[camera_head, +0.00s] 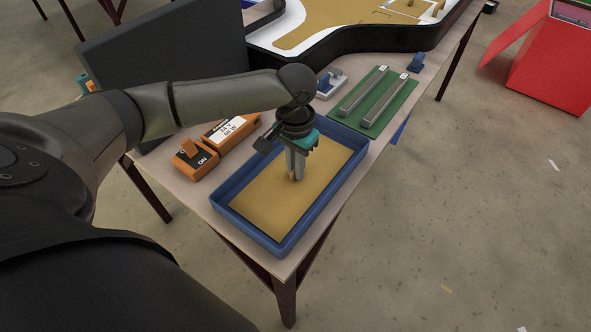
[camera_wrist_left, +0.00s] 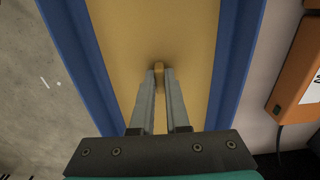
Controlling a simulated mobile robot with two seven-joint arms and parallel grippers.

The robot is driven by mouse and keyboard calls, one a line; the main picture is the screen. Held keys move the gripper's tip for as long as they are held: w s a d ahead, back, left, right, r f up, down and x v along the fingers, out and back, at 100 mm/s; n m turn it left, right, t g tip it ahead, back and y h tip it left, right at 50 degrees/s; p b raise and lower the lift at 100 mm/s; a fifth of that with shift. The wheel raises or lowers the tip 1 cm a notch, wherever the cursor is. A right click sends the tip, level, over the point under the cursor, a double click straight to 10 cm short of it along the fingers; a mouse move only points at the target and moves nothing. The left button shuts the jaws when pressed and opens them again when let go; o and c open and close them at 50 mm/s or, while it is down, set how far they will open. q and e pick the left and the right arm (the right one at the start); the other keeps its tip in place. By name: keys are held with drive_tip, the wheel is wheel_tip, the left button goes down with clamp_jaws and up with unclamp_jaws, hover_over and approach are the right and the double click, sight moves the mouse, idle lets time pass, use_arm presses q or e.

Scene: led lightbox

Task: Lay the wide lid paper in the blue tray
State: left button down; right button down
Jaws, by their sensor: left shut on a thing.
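The blue tray (camera_head: 283,246) is on the table's near end; its side walls also show in the left wrist view (camera_wrist_left: 233,50). The wide lid paper (camera_head: 273,205), a flat tan sheet with a small upright tab, lies within the tray's walls and covers most of its floor. In the left wrist view the paper (camera_wrist_left: 150,30) fills the space between the blue walls. My left gripper (camera_head: 296,178) points down over the middle of the paper, its fingers shut on the tab (camera_wrist_left: 159,73). Whether the paper fully rests on the floor is hard to tell. My right gripper is not in view.
An orange power supply (camera_head: 218,142) with an orange switch stands left of the tray. A green board (camera_head: 390,108) with two grey bars lies beyond it. A black-edged lightbox (camera_head: 345,62) is at the back. A red box (camera_head: 548,62) stands far right.

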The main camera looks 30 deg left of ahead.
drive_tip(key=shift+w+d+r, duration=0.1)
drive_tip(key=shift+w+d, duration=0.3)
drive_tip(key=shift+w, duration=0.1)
use_arm(q)
drive_tip(key=shift+f, duration=0.1)
drive_tip(key=c, duration=0.9)
unclamp_jaws()
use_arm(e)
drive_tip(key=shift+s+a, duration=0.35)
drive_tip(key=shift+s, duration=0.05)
use_arm(q)
wheel_tip(320, 180, up, 6)
drive_tip(key=p, duration=0.2)
drive_tip(key=shift+p, duration=0.35)
drive_tip(key=shift+r+p, duration=0.9)
drive_tip(key=shift+r, duration=2.2)
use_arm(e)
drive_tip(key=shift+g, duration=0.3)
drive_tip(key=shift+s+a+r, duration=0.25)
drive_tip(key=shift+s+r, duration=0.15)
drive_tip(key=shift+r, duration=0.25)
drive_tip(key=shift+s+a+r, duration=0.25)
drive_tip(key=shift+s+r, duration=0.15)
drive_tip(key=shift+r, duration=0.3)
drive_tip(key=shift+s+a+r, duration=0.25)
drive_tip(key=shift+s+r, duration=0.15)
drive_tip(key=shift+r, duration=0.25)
